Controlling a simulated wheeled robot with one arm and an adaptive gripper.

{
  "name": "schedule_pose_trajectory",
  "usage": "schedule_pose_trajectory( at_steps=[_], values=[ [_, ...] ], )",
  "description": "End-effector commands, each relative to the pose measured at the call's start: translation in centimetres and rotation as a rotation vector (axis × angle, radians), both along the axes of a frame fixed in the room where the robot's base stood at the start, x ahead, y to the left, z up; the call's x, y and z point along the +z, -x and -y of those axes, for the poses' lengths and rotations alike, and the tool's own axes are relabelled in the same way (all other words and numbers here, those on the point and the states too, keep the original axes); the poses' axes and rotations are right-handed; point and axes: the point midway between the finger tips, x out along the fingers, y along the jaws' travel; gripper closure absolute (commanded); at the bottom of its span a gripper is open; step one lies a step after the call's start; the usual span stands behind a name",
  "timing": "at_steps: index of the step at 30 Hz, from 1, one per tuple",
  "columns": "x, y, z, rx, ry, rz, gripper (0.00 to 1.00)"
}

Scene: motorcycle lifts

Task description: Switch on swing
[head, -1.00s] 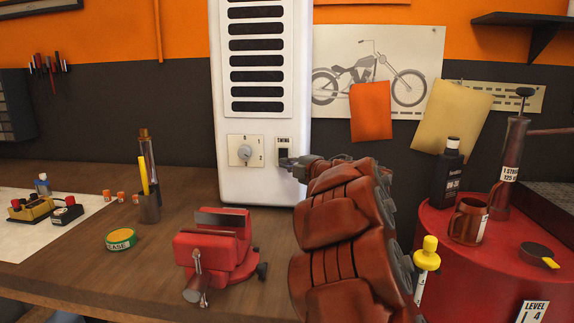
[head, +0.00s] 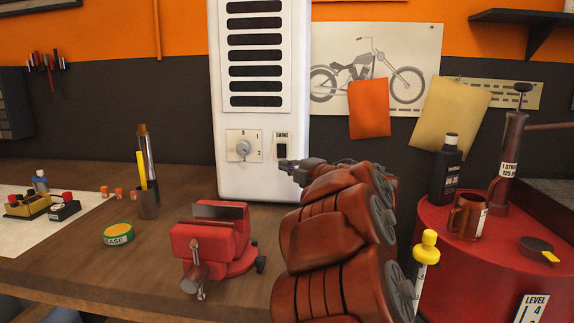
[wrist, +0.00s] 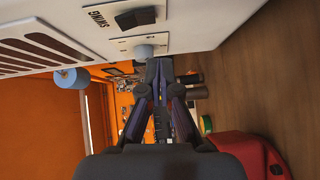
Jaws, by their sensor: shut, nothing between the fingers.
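The swing switch (head: 281,148) is a dark rocker under a "SWING" label on the front of a tall white slatted unit (head: 302,120). In the wrist view the switch (wrist: 137,18) shows at the top with its label beside it. My gripper (head: 285,164) is shut and empty, just below the switch in the head view. In the wrist view my gripper (wrist: 160,66) lies below the switch, its tips near the round knob in the picture. I see no contact with the switch. I cannot tell which way the rocker is set.
A round knob (head: 243,147) with numbers sits left of the switch. A red vise (head: 212,245) stands on the wooden bench (head: 90,278) below. A pen cup (head: 148,206) and a green tin (head: 118,234) are at left. A red drum (head: 482,265) holding several items stands at right.

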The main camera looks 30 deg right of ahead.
Motion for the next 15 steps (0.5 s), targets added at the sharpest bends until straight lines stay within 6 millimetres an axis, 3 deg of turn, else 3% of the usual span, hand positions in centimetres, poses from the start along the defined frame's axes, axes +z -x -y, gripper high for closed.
schedule_pose_trajectory(
  at_steps=[9, 15],
  values=[
    [-0.5, 5.7, 0.9, -0.007, 0.0, -0.001, 1.0],
    [-0.6, 7.9, 1.0, -0.005, 0.0, 0.0, 1.0]
  ],
)
